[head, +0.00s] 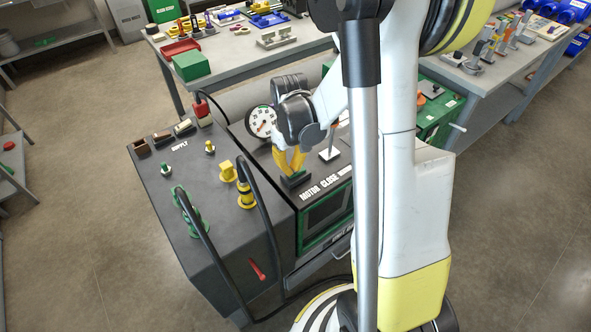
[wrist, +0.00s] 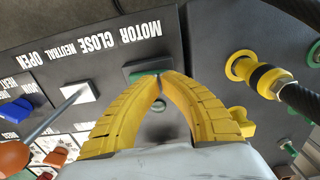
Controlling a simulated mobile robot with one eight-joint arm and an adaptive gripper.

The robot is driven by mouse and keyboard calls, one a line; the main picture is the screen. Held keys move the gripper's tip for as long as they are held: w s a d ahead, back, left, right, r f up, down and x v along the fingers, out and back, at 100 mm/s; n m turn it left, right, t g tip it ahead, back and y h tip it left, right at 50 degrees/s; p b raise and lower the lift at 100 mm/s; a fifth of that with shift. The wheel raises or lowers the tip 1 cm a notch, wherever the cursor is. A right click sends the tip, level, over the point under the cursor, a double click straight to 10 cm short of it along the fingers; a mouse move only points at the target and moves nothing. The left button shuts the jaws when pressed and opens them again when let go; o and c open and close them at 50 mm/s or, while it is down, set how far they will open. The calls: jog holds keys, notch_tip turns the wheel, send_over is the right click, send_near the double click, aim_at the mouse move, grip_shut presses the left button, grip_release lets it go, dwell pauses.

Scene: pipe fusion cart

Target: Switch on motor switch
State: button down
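The motor switch (wrist: 140,68) is a dark block with a green part, below the white MOTOR label in the wrist view. In the head view, its dark block (head: 296,181) sits on the cart's top panel, just under my fingertips. My gripper (wrist: 158,76) has two yellow ribbed fingers whose tips meet over the green part. In the head view, my gripper (head: 289,170) points down at the switch. The fingers partly hide the green part. I cannot tell whether the tips touch it, or which way it is set.
A lever (wrist: 45,120) with an orange knob stands beside the switch. A pressure gauge (head: 262,122) stands behind. Yellow fittings (head: 245,192) and black hoses (head: 258,205) are on the cart's left part. A red emergency-type button (head: 202,109) is at the back left. Workbenches stand behind.

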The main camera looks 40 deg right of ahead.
jog(key=shift+f+b, duration=0.45)
jog(key=shift+f, duration=0.1)
jog(key=shift+r, duration=0.15)
jog(key=shift+r+p, duration=2.6)
jog(key=shift+r, duration=0.8)
